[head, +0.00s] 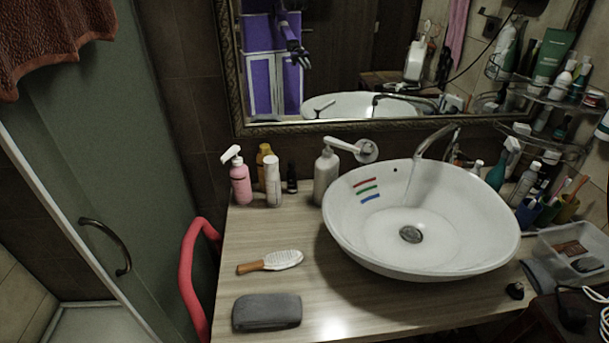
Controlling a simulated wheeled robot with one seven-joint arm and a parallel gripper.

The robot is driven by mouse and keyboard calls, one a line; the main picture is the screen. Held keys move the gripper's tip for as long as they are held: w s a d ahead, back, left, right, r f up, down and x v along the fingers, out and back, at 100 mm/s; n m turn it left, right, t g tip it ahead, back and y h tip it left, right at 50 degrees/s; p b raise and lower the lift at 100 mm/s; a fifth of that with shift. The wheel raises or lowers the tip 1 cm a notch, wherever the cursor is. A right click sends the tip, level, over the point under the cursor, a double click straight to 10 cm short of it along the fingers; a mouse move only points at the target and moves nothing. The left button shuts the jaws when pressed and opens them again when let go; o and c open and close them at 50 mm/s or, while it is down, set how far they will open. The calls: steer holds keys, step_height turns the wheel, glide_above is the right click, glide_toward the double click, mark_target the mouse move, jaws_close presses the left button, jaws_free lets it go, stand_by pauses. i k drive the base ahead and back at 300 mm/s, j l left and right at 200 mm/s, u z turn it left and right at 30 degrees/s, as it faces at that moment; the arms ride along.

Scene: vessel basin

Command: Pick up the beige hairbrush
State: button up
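The hairbrush (270,262) lies on the wooden countertop, left of the basin and behind a grey case. Its handle is orange-brown and points left. Its pale beige-white head is on the right, with the bristle side seeming to face up. Nothing covers it or touches its sides. My gripper is not directly in view. A small dark arm-like shape reflects in the mirror, too small to tell its finger state.
A grey case (267,312) lies near the counter's front edge. The white basin (345,227) stands right of the brush. A pink spray bottle (240,184) and several other bottles stand behind. A red curved bar (187,272) rises at the counter's left edge.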

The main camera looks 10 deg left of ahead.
mark_target(287, 258)
steer(key=i+u, duration=0.1)
steer(key=i, duration=0.8)
